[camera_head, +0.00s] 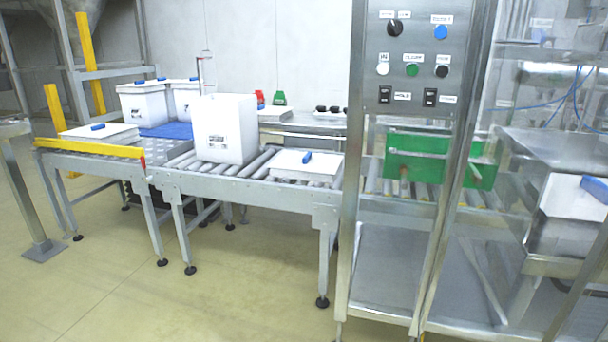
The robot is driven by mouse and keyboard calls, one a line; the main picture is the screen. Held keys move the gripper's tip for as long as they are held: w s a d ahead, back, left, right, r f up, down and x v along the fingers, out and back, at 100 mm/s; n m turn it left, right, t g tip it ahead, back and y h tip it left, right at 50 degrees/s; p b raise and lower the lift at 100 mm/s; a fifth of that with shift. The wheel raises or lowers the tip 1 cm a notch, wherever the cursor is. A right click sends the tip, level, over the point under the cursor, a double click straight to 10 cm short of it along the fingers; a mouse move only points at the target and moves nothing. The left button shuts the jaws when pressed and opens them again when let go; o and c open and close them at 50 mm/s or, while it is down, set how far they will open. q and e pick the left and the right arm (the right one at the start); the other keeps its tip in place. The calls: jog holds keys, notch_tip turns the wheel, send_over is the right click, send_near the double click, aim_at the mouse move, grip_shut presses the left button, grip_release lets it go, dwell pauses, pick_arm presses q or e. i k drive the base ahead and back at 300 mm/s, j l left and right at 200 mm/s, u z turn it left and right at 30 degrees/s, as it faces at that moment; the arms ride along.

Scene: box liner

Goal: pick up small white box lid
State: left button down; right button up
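A small white box lid (289,166) with a blue handle (307,157) lies flat at the right end of the roller conveyor. Another white lid (98,137) with a blue handle lies at the left end, behind the yellow rail. I cannot tell by size which one is the small lid. A tall white box (222,128) with a label stands on the rollers between them. Neither of my grippers shows in this view.
White lidded boxes (144,104) stand behind the conveyor (243,183). A steel control panel (412,55) and frame stand at the right, with a green block (418,143) inside. A yellow rail (88,148) edges the conveyor's left end. The floor in front is clear.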

aim_at(294, 165)
jog(key=i+j, duration=0.25)
jog(key=i+j+z, duration=0.15)
jog(key=j, duration=0.3)
jog(key=i+j, duration=0.35)
jog(key=i+j+z, duration=0.1)
jog(key=i+j, duration=0.15)
jog(key=j, duration=0.15)
jog(key=i+j+z, duration=0.1)
jog(key=j, duration=0.25)
jog(key=i, duration=0.1)
